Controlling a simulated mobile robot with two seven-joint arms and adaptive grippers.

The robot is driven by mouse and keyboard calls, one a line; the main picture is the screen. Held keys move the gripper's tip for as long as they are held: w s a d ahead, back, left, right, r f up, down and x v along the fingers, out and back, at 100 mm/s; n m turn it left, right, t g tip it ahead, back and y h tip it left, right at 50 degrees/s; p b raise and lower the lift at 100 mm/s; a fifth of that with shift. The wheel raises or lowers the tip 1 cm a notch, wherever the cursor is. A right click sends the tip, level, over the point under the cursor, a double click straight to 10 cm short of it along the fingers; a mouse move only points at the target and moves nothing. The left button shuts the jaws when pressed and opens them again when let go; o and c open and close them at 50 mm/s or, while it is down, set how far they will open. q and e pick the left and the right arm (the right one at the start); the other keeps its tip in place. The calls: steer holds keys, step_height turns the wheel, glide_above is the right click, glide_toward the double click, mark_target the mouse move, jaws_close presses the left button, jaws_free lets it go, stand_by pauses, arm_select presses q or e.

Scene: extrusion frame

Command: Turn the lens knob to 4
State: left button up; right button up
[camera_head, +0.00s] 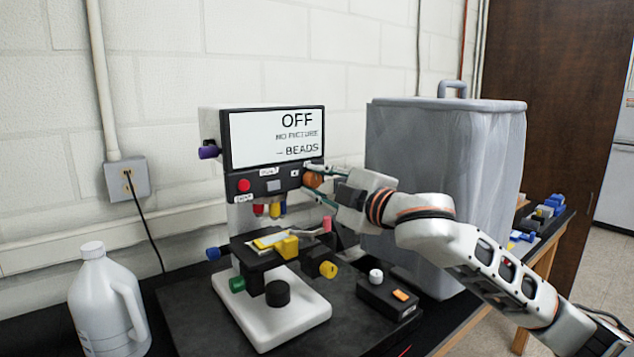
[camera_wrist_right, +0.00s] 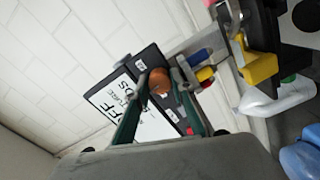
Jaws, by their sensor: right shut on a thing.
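The machine is a microscope-like device with a white base (camera_head: 300,325) and a screen (camera_head: 275,137) reading "OFF", "NO PICTURE" and "BEADS". An orange-brown round knob (camera_head: 314,180) sits at the right end of the dark panel under the screen. My right gripper (camera_head: 309,181) reaches in from the right, its two green fingers above and below this knob, shut on it. In the right wrist view the knob (camera_wrist_right: 159,81) sits between the fingertips. Which knob is the lens knob cannot be read from the small labels. My left gripper is not in view.
A red button (camera_head: 244,185) is on the panel's left. Coloured lenses (camera_head: 274,209) hang below it. Purple, blue, green and yellow knobs stick out around the machine. A white jug (camera_head: 105,305) stands left, a small black box (camera_head: 388,298) right, and a grey bin (camera_head: 440,150) behind my arm.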

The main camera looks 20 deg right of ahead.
steer(key=n, duration=0.6)
steer(key=shift+n, duration=2.5)
steer(key=shift+f, duration=0.1)
steer(key=o, duration=1.1)
steer(key=v, duration=1.2)
